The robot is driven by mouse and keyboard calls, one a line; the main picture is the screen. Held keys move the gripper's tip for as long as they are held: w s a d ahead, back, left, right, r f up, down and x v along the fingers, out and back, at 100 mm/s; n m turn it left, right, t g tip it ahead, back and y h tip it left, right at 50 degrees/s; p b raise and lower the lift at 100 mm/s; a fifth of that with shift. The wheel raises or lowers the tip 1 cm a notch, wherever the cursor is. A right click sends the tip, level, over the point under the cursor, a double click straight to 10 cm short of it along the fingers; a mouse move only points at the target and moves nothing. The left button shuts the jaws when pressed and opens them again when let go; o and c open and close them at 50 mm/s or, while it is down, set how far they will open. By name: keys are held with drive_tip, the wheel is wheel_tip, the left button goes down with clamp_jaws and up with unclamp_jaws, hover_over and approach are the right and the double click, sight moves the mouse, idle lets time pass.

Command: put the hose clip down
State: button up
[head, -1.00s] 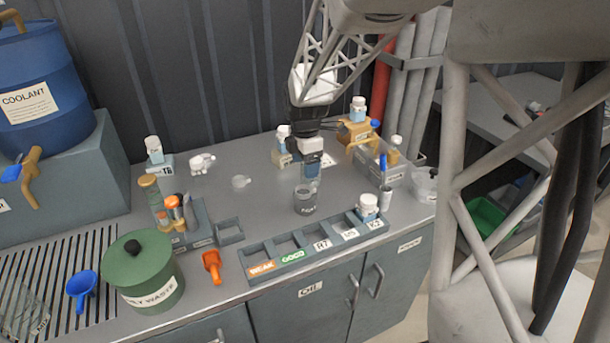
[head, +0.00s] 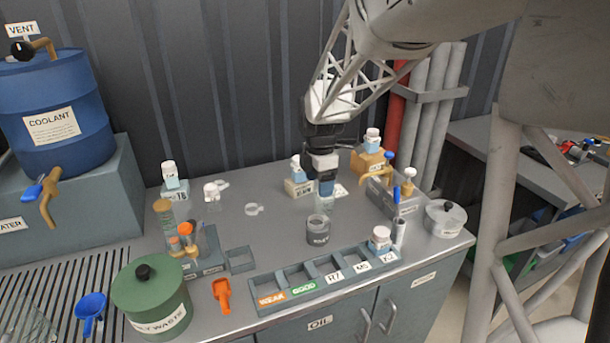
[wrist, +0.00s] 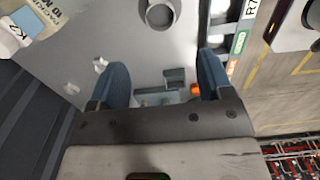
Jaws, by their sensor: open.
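My gripper (head: 325,190) is over the bench just behind the grey labelled cup (head: 318,230). In the wrist view its two blue fingers stand wide apart, with bare bench between the tips (wrist: 163,60) and nothing held. A small pale ring-shaped piece with a tab (head: 254,209) lies flat on the bench left of the gripper. It looks like a hose clip, but it is too small to be sure. A similar small pale piece (head: 222,184) lies farther back. In the wrist view two small whitish pieces show left of the fingers; I cannot tell which they are.
A compartment tray (head: 325,283) runs along the bench's front. A green waste pot (head: 150,295) and an orange scoop (head: 221,294) are at front left. Bottles on a brown block (head: 368,165) and a grey bin (head: 392,195) stand right. Bench left of the cup is partly clear.

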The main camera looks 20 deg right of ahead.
drive_tip(key=s+a+r+m+t, duration=0.1)
drive_tip(key=s+a+m, duration=0.3)
drive_tip(key=s, duration=0.5)
drive_tip(key=s+a+r+m, duration=0.3)
drive_tip(key=s+a+m, duration=0.1)
drive_tip(key=s+m, duration=0.4)
drive_tip(key=s+a+r+m+t, duration=0.1)
drive_tip(key=s+a+m, duration=0.3)
drive_tip(key=s, duration=0.7)
drive_tip(key=shift+a+r+m+t, duration=0.3)
drive_tip(key=shift+r+m, duration=0.55)
drive_tip(key=shift+m, duration=0.25)
